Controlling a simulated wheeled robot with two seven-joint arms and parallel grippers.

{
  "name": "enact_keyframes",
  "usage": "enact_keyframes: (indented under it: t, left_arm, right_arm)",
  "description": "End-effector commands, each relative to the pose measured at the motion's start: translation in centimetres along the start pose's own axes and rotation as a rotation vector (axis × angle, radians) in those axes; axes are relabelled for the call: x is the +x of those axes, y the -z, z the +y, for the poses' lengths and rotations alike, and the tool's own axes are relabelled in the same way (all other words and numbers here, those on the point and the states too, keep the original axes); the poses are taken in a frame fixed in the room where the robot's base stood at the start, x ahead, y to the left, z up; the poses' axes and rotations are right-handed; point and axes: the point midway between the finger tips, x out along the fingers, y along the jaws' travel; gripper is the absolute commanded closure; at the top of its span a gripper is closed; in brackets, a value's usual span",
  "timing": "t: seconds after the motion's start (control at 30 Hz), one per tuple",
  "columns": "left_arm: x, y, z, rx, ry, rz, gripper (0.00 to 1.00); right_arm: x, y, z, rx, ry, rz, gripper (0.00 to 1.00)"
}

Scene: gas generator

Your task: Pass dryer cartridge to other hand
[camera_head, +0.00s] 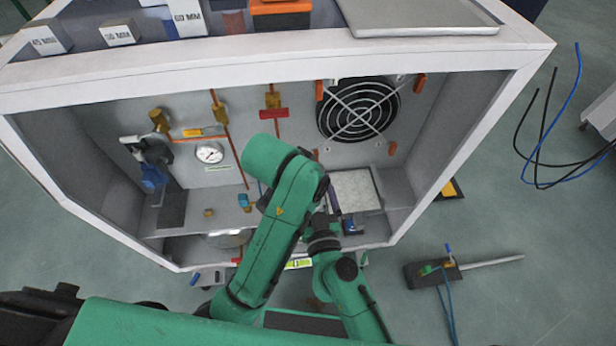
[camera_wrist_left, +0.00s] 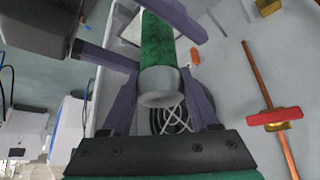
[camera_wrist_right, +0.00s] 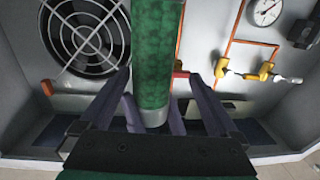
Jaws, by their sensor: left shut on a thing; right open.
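The dryer cartridge looks to be the green cylinder with a grey end cap. In the left wrist view the cartridge (camera_wrist_left: 158,45) stands between the fingers of my left gripper (camera_wrist_left: 160,76), which is shut on it near the capped end. In the right wrist view the cartridge (camera_wrist_right: 155,55) runs down between the spread fingers of my right gripper (camera_wrist_right: 160,76), which is open. Purple fingers of the left gripper also show low behind the cartridge. In the head view my arms hide the cartridge and most of both grippers.
A white-framed cabinet (camera_head: 280,60) surrounds the work area. Its back panel carries a round fan grille (camera_head: 358,108), a gauge (camera_head: 209,153), copper pipes and a red-handled valve (camera_head: 273,113). A white square panel (camera_head: 355,190) lies low inside. A tool with cable (camera_head: 435,272) lies on the floor right.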

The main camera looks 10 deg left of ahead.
Motion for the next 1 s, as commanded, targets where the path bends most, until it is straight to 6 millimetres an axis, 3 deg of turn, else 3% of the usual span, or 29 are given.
enact_keyframes:
  t: [0.1, 0.2, 0.5, 0.57, 0.77, 0.83, 0.87, 0.9, 0.93, 1.0]
  left_arm:
    - [-0.1, 0.1, 0.0, 0.0, 0.0, 0.002, 1.0]
    - [-0.1, 0.1, 0.0, 0.0, 0.0, 0.002, 1.0]
    - [-0.1, 0.1, 0.0, 0.0, 0.0, 0.002, 1.0]
    - [-0.1, 0.1, 0.0, 0.0, 0.0, 0.002, 1.0]
    - [0.0, 0.2, 0.1, 0.001, -0.002, 0.006, 1.0]
    - [0.0, 0.2, 0.1, 0.001, -0.004, 0.007, 1.0]
    - [-0.1, 0.2, 0.1, 0.001, -0.004, 0.007, 0.28]
    - [0.0, 0.2, 0.2, 0.001, -0.005, 0.007, 0.12]
    - [0.0, 0.2, 0.2, 0.001, -0.005, 0.007, 0.04]
    - [0.0, 0.2, 0.1, 0.001, -0.004, 0.005, 0.04]
  right_arm:
    - [2.5, 0.1, 0.0, -0.001, 0.001, 0.004, 0.04]
    - [3.7, 0.0, 0.0, -0.003, 0.001, 0.002, 0.04]
    - [4.2, 0.0, 0.0, -0.002, 0.001, -0.001, 0.04]
    - [4.2, 0.0, 0.0, -0.002, 0.001, -0.001, 0.23]
    - [4.1, 0.0, -0.2, -0.001, 0.006, 0.0, 0.99]
    - [4.1, 0.0, -0.3, 0.0, 0.009, 0.001, 1.0]
    - [4.1, 0.1, -0.4, 0.001, 0.011, 0.003, 1.0]
    - [4.1, 0.1, -0.4, 0.001, 0.011, 0.003, 1.0]
    - [4.1, 0.1, -0.4, 0.001, 0.011, 0.003, 1.0]
    - [4.1, 0.1, -0.3, 0.0, 0.009, 0.003, 1.0]
